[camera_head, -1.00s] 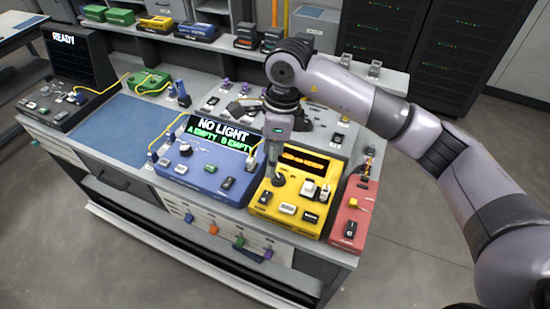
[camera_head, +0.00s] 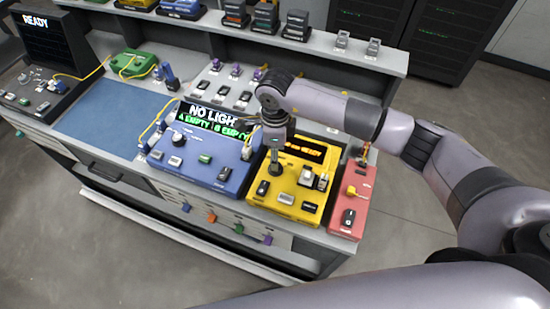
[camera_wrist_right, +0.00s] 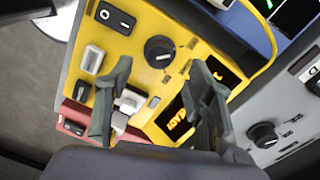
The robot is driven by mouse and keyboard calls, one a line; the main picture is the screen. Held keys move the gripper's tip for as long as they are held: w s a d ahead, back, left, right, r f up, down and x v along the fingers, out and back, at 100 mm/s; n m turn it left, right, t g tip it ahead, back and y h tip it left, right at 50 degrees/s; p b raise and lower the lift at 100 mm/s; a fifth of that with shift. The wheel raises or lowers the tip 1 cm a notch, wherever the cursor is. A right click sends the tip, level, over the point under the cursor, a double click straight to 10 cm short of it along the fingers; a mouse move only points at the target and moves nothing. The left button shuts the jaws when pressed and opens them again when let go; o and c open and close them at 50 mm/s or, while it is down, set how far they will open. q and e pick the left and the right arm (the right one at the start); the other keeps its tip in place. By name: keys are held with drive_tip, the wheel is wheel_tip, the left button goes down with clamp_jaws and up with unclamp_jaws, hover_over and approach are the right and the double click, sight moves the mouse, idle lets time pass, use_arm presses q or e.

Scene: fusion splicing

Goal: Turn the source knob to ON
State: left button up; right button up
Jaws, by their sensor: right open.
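The yellow box (camera_head: 293,213) stands on the bench between a blue box and a red box. In the right wrist view its black round knob (camera_wrist_right: 158,52) shows on the yellow face, ahead of the gap between my fingers and apart from them. I cannot read the knob's setting. My left gripper is out of view.
The blue box (camera_head: 200,160) to the left has its own knob and a screen reading NO LIGHT. The red box (camera_head: 349,205) stands close on the right. White connectors (camera_head: 313,178) rise from the yellow box. A blue mat (camera_head: 115,125) lies clear at left.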

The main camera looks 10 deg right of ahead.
wheel_tip(320, 180, down, 4)
drive_tip(key=shift+s+r+p, duration=0.1)
drive_tip(key=shift+p, duration=0.25)
drive_tip(key=shift+f, duration=0.55)
drive_tip(key=c, duration=1.2)
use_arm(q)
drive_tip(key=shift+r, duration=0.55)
use_arm(e)
drive_tip(key=shift+o, duration=0.2)
